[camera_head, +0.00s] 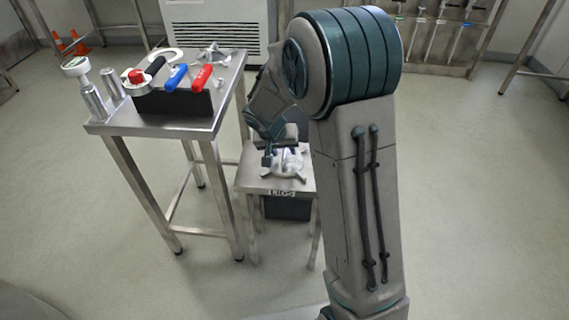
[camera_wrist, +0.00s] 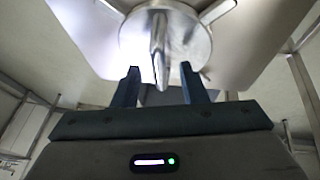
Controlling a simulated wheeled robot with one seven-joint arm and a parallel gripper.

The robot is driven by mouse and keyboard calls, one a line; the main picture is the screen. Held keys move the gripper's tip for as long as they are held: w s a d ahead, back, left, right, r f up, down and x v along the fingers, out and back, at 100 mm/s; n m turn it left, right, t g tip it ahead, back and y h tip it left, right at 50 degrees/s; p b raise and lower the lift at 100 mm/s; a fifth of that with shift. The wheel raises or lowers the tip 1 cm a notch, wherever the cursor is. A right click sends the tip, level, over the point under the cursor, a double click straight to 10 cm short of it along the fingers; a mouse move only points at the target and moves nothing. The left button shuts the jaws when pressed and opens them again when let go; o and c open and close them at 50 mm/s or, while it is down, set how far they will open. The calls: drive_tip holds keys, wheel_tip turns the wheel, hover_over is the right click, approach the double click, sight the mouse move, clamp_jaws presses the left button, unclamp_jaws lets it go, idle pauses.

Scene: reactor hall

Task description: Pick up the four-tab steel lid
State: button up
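A steel lid (camera_head: 290,168) with tabs lies on the low stand marked "LIDS" (camera_head: 247,180) in the head view. My gripper (camera_head: 279,153) is right over it and partly hides it. In the wrist view the round lid (camera_wrist: 192,40) has an upright fin-like handle (camera_wrist: 160,50). The open fingers of my gripper (camera_wrist: 160,80) stand on either side of the handle's end, with a gap visible at each side. Not all the tabs show there. Another tabbed steel piece (camera_head: 213,54) lies on the taller table (camera_head: 155,124).
The taller table, left of the stand, carries a black block (camera_head: 180,101) with red and blue handles and metal cylinders (camera_head: 95,101). A dark box (camera_head: 287,208) is under the stand.

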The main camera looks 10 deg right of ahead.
drive_tip(key=shift+w+d+f, duration=0.15)
drive_tip(key=shift+f, duration=0.35)
drive_tip(key=shift+r, duration=0.1)
clamp_jaws()
